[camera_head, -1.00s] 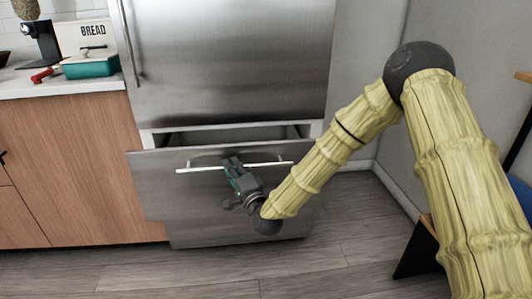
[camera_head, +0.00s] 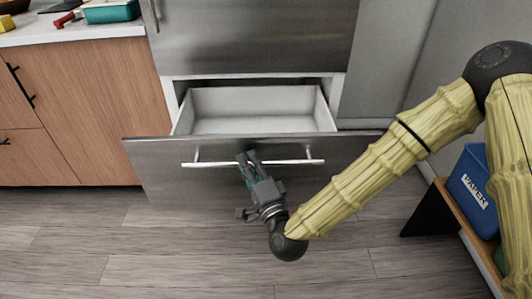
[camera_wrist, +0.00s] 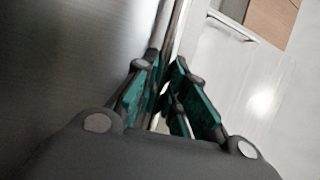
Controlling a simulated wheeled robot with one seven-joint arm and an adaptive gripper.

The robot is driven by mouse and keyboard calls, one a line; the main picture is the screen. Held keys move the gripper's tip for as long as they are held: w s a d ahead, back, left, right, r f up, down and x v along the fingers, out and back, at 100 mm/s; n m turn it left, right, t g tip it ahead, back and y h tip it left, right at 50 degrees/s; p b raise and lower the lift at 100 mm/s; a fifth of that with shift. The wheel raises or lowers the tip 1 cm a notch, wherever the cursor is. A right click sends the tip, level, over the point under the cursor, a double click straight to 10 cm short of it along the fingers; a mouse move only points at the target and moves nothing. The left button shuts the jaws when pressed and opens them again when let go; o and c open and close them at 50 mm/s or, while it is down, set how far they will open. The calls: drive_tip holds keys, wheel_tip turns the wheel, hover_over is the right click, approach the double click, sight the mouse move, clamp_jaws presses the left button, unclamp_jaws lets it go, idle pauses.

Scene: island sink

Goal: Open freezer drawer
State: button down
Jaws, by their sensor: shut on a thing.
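The freezer drawer (camera_head: 165,172) at the bottom of the steel fridge is pulled well out, and its pale, empty-looking inside (camera_head: 255,108) shows from above. A long horizontal bar handle (camera_head: 300,162) runs across its front. My gripper (camera_head: 247,160) is shut on this handle, a little left of the drawer front's middle. In the wrist view, the teal-padded fingers (camera_wrist: 168,88) close around the bar, which runs up between them. The steel drawer front (camera_wrist: 70,60) fills the left of that view. The exact finger contact is partly hidden.
The fridge's upper door (camera_head: 250,35) is closed above the drawer. Wooden cabinets (camera_head: 90,110) with a counter stand at the left. A blue bin (camera_head: 474,190) on a low wooden shelf is at the right. The wooden floor (camera_head: 170,250) in front is clear.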

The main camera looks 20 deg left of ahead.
drive_tip(key=shift+s+d, duration=0.1)
drive_tip(key=shift+s, duration=0.2)
drive_tip(key=c, duration=1.5)
unclamp_jaws()
drive_tip(key=shift+o, duration=0.2)
drive_tip(key=v, duration=1.2)
drive_tip(key=shift+w+f, duration=0.1)
